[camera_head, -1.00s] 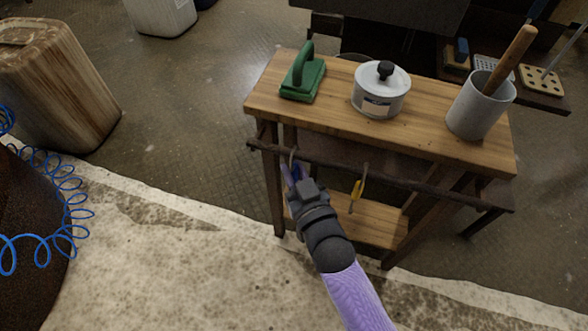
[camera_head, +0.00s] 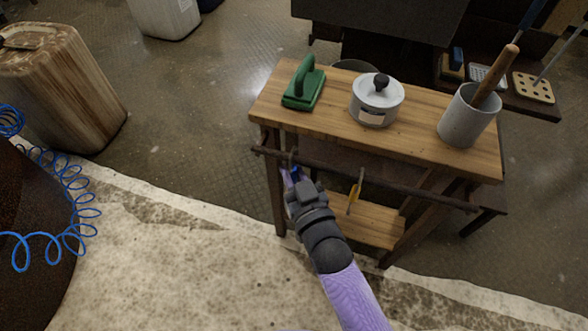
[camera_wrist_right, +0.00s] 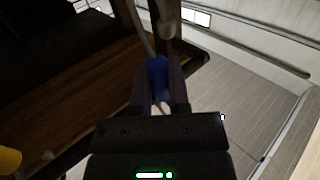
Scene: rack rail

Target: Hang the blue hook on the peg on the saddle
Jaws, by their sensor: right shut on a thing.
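My right gripper (camera_head: 292,183) is at the left end of the dark rail (camera_head: 410,190) along the front of the wooden bench. It is shut on the blue hook (camera_head: 295,173). In the right wrist view the hook's blue part (camera_wrist_right: 158,76) sits between the two fingers (camera_wrist_right: 159,95), and a pale curved piece rises above it near the dark rail. I cannot tell whether the hook touches the rail or rests over it. I cannot make out a separate peg or a saddle. My left gripper is not in view.
A yellow hook (camera_head: 355,190) hangs from the rail to the right. A lower shelf (camera_head: 370,226) lies below the rail.

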